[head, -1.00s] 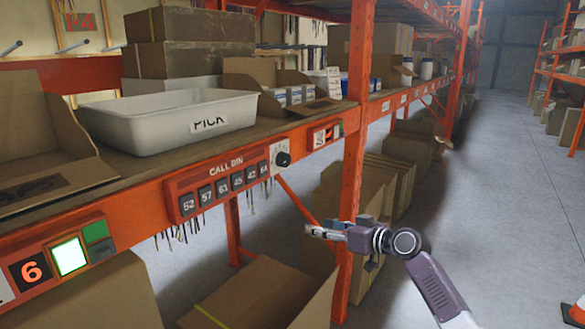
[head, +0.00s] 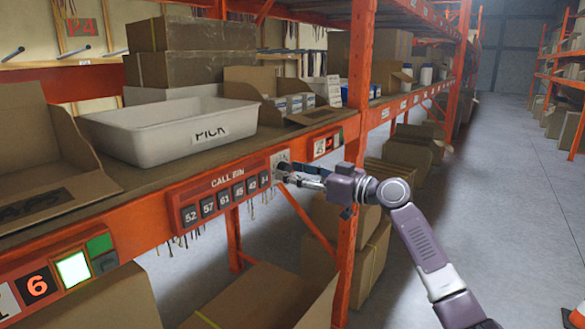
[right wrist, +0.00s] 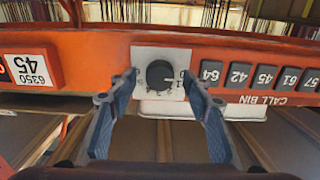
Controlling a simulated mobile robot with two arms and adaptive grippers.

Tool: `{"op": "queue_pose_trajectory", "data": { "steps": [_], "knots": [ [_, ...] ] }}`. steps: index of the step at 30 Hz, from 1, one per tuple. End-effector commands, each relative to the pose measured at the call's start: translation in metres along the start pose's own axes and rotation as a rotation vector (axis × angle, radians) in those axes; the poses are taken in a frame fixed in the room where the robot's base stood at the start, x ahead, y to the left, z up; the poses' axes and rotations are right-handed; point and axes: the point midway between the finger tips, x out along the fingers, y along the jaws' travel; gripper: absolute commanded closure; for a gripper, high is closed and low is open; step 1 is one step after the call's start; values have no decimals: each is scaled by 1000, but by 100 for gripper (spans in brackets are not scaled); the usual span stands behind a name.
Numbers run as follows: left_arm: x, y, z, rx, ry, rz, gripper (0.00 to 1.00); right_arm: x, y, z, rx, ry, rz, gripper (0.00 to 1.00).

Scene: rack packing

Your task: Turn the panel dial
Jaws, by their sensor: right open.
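The panel dial is a round black knob (right wrist: 160,75) on a pale square plate (right wrist: 160,57), fixed to the orange shelf beam. In the right wrist view it sits between and just beyond my right gripper's (right wrist: 162,85) two blue-grey fingers, which are open on either side of it. I see no contact. In the head view my right gripper (head: 282,173) reaches the right end of the red CALL BIN panel (head: 228,183) and hides the knob; part of the plate shows (head: 281,158). My left gripper is not in view.
Numbered buttons (right wrist: 239,74) sit beside the dial on the panel. An orange rack post (head: 357,110) stands just behind my right gripper. A white PICK tray (head: 150,140) and cardboard boxes (head: 195,70) stand on the shelf above. The aisle (head: 490,220) at right is open floor.

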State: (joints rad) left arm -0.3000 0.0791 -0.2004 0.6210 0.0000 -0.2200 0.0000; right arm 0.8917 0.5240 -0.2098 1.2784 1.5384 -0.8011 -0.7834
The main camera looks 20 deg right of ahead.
Motion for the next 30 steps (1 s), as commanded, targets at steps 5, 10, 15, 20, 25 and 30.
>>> {"op": "queue_pose_trajectory", "data": {
  "steps": [5,10,15,20,25,30],
  "knots": [
    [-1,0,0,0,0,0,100,4,0,1,0,-1,0,55],
    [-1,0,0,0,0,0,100,4,0,1,0,-1,0,58],
    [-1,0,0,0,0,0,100,4,0,1,0,-1,0,77],
    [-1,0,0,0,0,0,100,4,0,1,0,-1,0,94],
    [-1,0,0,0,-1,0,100,4,0,1,5,-1,0,97],
    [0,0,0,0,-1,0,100,4,0,1,43,0,0,97]
  ]
}}
